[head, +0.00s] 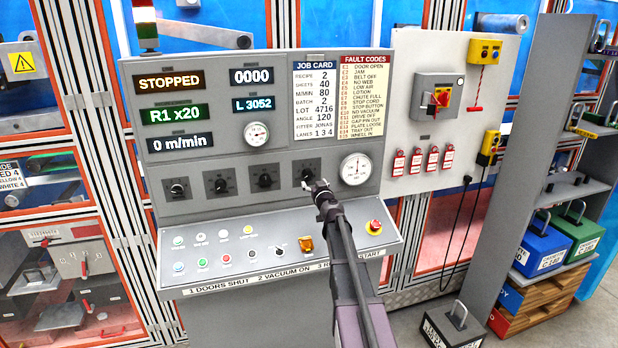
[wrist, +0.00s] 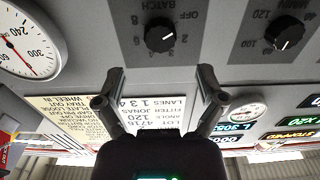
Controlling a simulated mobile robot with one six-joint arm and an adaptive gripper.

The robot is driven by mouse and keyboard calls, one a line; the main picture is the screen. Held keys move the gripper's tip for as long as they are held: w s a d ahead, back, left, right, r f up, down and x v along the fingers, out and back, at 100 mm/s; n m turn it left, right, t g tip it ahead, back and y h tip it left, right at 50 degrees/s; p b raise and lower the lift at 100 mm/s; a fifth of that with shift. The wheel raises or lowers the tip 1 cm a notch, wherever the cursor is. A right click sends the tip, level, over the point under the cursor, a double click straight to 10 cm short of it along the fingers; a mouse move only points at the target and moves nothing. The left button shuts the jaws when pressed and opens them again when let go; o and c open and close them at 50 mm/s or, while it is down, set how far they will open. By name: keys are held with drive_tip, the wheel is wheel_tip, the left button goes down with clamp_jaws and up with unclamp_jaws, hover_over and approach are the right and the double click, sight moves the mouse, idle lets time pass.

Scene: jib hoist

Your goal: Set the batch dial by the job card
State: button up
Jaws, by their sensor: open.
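The batch dial (wrist: 160,38) is a black round knob on the grey panel, with BATCH and OFF lettered by it; the wrist view is upside down. Its white pointer mark shows, but I cannot tell surely which number it is at. In the head view the dial (head: 307,174) is rightmost in the row of knobs, partly behind my gripper (head: 321,188). My gripper (wrist: 158,84) is open and empty, its fingers apart and short of the knob. The job card (head: 314,98) reads BATCH 2, RECIPE 2, SHEETS 40, M/MIN 80.
The M/MIN dial (wrist: 284,34) is beside the batch dial. A round gauge (head: 356,169) is to the right. Below, a sloping desk carries several buttons and a red stop button (head: 375,227). Displays read STOPPED (head: 170,82), R1 x20, 0 m/min and 0000.

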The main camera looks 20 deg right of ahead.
sight(308, 175)
drive_tip(key=shift+w+d, duration=0.2)
drive_tip(key=shift+w, duration=1.35)
drive_tip(key=shift+w+d, duration=0.2)
drive_tip(key=shift+w, duration=1.3)
drive_tip(key=c, duration=1.1)
drive_tip(key=shift+c, duration=0.2)
drive_tip(key=shift+m, duration=0.3)
drive_tip(key=m, duration=0.8)
drive_tip(key=shift+m, duration=0.3)
